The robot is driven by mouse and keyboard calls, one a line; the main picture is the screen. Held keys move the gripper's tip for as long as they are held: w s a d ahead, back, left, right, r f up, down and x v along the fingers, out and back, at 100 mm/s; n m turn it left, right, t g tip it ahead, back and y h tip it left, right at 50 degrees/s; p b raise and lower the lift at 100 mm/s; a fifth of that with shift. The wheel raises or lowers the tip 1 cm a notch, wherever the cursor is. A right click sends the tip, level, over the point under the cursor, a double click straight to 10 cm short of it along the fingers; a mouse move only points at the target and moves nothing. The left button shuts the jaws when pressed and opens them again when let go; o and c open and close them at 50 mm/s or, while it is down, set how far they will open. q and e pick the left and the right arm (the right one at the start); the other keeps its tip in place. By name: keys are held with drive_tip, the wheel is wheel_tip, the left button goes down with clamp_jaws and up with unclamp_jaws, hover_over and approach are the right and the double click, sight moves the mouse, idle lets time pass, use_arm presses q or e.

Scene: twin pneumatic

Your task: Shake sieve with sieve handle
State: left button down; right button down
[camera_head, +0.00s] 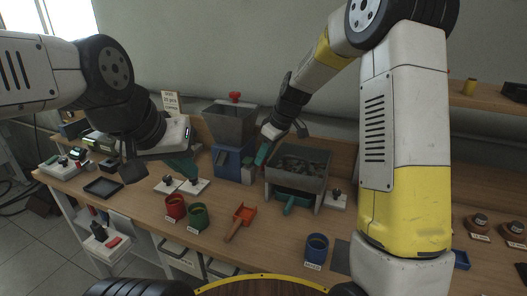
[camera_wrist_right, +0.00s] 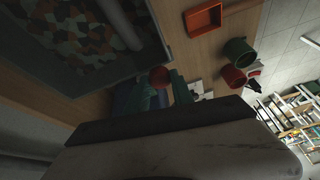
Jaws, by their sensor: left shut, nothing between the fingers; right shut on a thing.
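The sieve (camera_head: 299,180) is a grey box on a stand at the middle of the bench, filled with mottled pieces; it also shows at the upper left of the right wrist view (camera_wrist_right: 132,22). My right gripper (camera_head: 262,155) is at its left side. In the right wrist view, its green fingers are shut on a red round knob (camera_wrist_right: 159,77), which looks like the sieve handle. The knob is hidden in the head view. My left gripper (camera_head: 189,168) is shut and empty, in the air above small white plates, left of the hopper.
A grey hopper (camera_head: 231,124) on a blue base stands behind, left of the sieve. A red cup (camera_head: 175,207), green cup (camera_head: 198,217), orange scoop (camera_head: 240,222) and blue cup (camera_head: 316,248) stand along the front. A teal tray (camera_head: 292,199) is under the sieve.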

drive_tip(key=shift+w+d+r, duration=0.1)
drive_tip(key=shift+w+d, duration=0.2)
drive_tip(key=shift+w, duration=0.45)
drive_tip(key=shift+w+d, duration=0.3)
drive_tip(key=shift+w, duration=0.4)
drive_tip(key=c, duration=1.1)
unclamp_jaws()
drive_tip(key=shift+s, duration=0.1)
drive_tip(key=v, duration=0.7)
drive_tip(key=shift+d+r, duration=0.1)
drive_tip(key=shift+r, duration=0.3)
